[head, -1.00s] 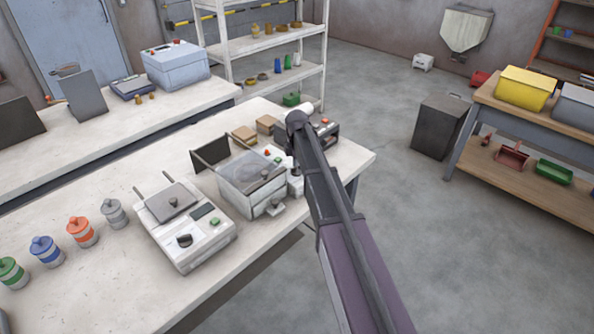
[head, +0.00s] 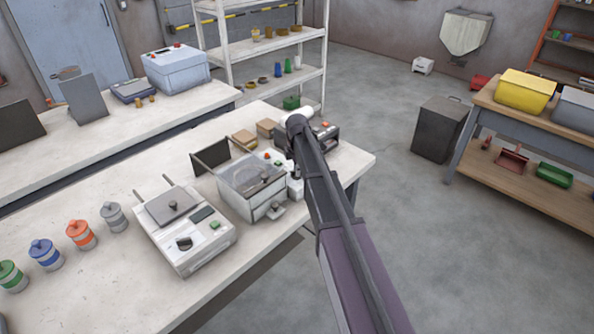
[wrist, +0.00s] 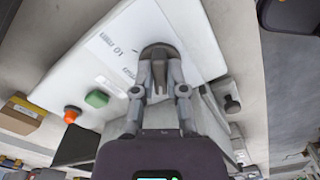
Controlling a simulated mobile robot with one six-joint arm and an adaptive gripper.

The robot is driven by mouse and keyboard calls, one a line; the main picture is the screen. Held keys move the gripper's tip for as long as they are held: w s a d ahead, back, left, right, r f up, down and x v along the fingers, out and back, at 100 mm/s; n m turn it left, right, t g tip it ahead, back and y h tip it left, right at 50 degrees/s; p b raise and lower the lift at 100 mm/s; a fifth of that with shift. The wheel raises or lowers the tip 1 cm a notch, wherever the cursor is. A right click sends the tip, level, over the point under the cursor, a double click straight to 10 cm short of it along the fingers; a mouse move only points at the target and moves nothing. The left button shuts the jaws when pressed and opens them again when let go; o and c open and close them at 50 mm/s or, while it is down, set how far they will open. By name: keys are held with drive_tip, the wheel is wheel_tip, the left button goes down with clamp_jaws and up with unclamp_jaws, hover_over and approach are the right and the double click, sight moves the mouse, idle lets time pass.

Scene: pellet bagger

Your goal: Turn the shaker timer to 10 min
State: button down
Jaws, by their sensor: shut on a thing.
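In the wrist view my gripper (wrist: 160,64) is shut on a dark round knob (wrist: 158,48), with both fingertips against it. The knob stands on a white panel (wrist: 105,62) with small printed marks, one like "01" or "10" seen turned over. Fingers cover part of the knob, so I cannot read its pointer. A green button (wrist: 96,98) and a red button (wrist: 72,114) sit left of my gripper. In the head view these match the white machine with the clear box (head: 250,185). My arm hides the knob there.
A white device with a dark dial (head: 184,243) stands to the left on the bench. Several lidded jars, one orange (head: 81,235), stand further left. Cardboard boxes (head: 267,127) and a small dark device (head: 327,138) are close to my arm.

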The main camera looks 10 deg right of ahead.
drive_tip(key=m, duration=0.5)
drive_tip(key=shift+s+m, duration=0.1)
drive_tip(key=shift+m, duration=0.2)
drive_tip(key=m, duration=0.6)
drive_tip(key=shift+s, duration=0.1)
drive_tip(key=m, duration=0.6)
drive_tip(key=shift+a+m, duration=0.1)
drive_tip(key=shift+m, duration=0.3)
drive_tip(key=m, duration=0.5)
drive_tip(key=shift+s, duration=0.1)
drive_tip(key=shift+m, duration=0.3)
drive_tip(key=c, duration=0.7)
unclamp_jaws()
